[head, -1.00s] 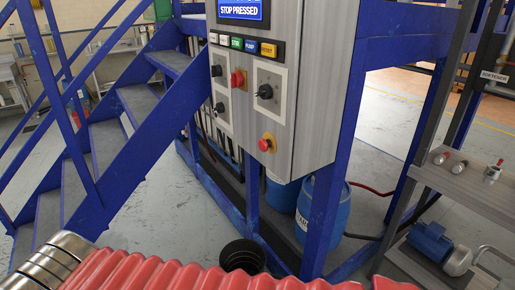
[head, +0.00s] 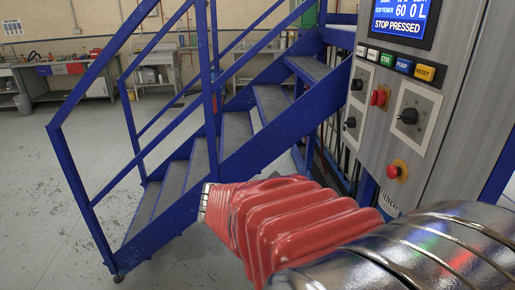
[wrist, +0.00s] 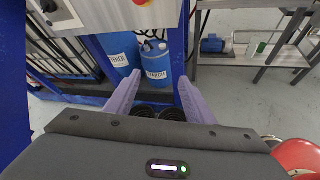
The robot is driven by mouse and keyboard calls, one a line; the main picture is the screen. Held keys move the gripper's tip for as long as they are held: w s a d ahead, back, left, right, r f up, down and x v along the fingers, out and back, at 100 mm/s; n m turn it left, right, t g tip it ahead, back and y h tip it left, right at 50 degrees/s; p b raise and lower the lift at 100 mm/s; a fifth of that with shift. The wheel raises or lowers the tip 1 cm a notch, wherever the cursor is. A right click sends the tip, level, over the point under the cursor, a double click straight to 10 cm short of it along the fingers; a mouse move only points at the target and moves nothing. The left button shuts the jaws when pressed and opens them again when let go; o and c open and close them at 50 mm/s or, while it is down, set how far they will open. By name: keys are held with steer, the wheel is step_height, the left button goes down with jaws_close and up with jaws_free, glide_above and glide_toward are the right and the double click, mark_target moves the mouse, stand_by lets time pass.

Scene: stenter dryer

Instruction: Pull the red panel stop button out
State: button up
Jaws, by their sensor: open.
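The red stop button (head: 397,170) is a round red knob on a yellow ring, low on the grey control panel (head: 456,130). The panel screen (head: 404,19) reads "STOP PRESSED". A second red knob (head: 378,97) sits higher, under the row of labelled buttons. In the wrist view, my gripper (wrist: 159,76) is open and empty, its two purple fingers pointing away. The red button with its yellow ring (wrist: 141,2) is cut off at the top edge there, beyond the fingertips and apart from them.
Black rotary knobs (head: 408,116) flank the red ones on the panel. Blue stairs with a railing (head: 217,130) stand left of it. Blue drums (wrist: 157,65) stand below the panel in the wrist view, with a metal shelf (wrist: 257,52) to the right. Open floor (head: 60,200) lies left.

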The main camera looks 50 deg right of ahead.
mark_target(389, 173)
steer(key=d+r+n+g+h, duration=0.3)
steer(key=d+r+n+h, duration=0.1)
steer(key=d, duration=0.4)
steer(key=shift+s+d+r+n, duration=0.35)
steer(key=shift+s+r+n, duration=0.15)
steer(key=shift+r, duration=0.1)
steer(key=shift+d, duration=0.1)
steer(key=shift+x, duration=6.8)
steer(key=shift+r, duration=0.15)
steer(key=shift+c, duration=0.5)
jaws_close()
